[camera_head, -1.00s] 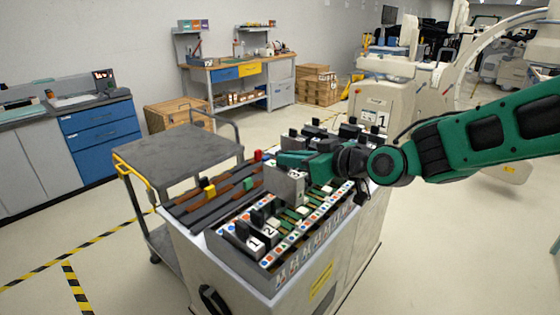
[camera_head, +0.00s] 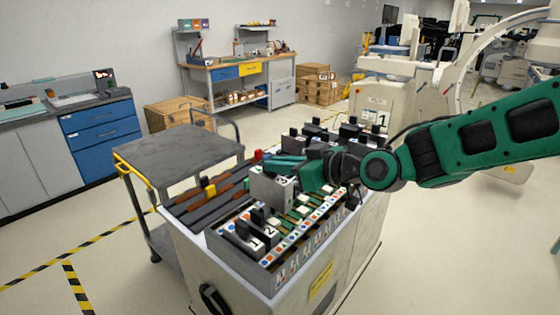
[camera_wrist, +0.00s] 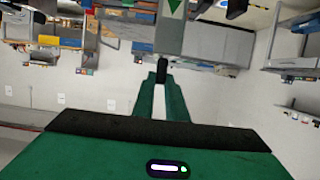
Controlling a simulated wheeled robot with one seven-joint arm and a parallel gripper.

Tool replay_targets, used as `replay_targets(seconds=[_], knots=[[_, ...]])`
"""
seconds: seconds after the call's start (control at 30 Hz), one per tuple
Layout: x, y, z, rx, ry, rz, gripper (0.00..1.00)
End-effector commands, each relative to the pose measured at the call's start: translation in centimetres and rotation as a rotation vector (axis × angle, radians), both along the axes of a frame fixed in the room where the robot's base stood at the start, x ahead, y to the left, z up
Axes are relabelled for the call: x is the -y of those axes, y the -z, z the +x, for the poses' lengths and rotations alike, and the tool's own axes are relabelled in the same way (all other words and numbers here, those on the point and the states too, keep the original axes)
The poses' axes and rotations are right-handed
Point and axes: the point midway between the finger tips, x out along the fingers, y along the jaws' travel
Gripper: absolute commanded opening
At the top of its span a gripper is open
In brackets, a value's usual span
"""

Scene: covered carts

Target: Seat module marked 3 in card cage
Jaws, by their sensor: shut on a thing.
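My gripper (camera_head: 284,166) is shut on the dark handle of a grey box-like module (camera_head: 266,189), whose face carries a partly hidden mark that looks like a 3. In the wrist view the fingertips (camera_wrist: 161,76) pinch a black handle, and a grey module face (camera_wrist: 171,38) with a green triangle is beyond them. The module is above or at the card cage (camera_head: 285,268), just behind modules 1 (camera_head: 243,241) and 2 (camera_head: 262,224). The module's lower edge is close to the slots; I cannot tell whether it touches them.
Left of the cage is a dark rack with brown strips and a yellow block (camera_head: 209,190). Several dark-handled modules (camera_head: 318,133) stand at the cart's far end. A grey-topped trolley (camera_head: 178,152) stands to the left. Open floor lies in front.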

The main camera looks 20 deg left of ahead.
Motion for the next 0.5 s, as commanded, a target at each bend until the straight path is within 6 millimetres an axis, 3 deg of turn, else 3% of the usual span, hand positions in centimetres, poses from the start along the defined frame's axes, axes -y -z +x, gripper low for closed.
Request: replay_targets(seconds=[0.5], knots=[[0.0,3.8,0.0,-0.002,0.001,0.001,0.00]])
